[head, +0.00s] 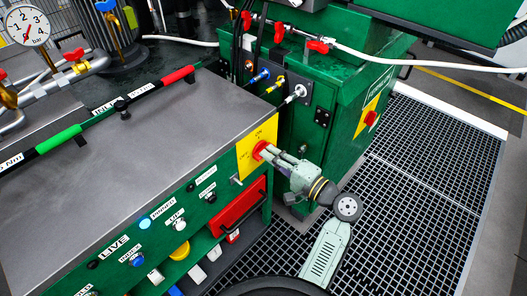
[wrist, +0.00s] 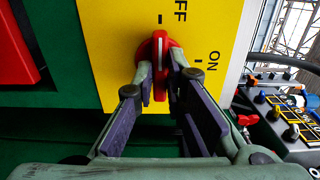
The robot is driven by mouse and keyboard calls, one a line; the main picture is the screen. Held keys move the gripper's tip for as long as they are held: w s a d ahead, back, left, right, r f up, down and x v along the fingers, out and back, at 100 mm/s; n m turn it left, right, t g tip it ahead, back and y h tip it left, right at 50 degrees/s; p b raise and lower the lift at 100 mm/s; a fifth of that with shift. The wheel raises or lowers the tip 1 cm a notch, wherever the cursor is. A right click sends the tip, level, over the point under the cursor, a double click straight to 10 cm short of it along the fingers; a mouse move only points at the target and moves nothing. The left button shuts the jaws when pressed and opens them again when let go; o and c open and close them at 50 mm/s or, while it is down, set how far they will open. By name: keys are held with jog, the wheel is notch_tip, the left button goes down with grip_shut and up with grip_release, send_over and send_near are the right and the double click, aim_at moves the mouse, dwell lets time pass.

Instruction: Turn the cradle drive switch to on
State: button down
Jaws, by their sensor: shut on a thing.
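The cradle drive switch is a red rotary knob (head: 259,149) on a yellow plate (head: 243,158) at the right end of the console front. In the wrist view the knob (wrist: 161,40) has a white line on its handle, upright in the picture and in line with the tick by the OFF lettering. The ON lettering (wrist: 214,60) is to its right on the yellow plate (wrist: 110,45). My gripper (head: 268,153) reaches the knob from the right; in the wrist view its fingertips (wrist: 161,76) are shut on the two sides of the handle, hiding part of it.
A small toggle (head: 236,180) and a red panel (head: 238,205) are just below the plate. Several labelled buttons run along the console front. A green cabinet (head: 340,100) behind carries another red switch (head: 371,118) on yellow. Grating floor (head: 430,170) is clear to the right.

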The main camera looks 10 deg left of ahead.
jog(key=shift+r+m+p, duration=0.15)
jog(key=shift+m+p, duration=0.15)
jog(key=shift+p, duration=0.35)
jog(key=m+p, duration=0.3)
jog(key=p, duration=0.3)
jog(key=shift+m, duration=0.5)
jog(key=shift+m+p, duration=0.3)
jog(key=shift+p, duration=0.6)
jog(key=shift+m+p, duration=0.3)
jog(key=shift+p, duration=0.2)
jog(key=m, duration=0.3)
jog(key=shift+p, duration=0.3)
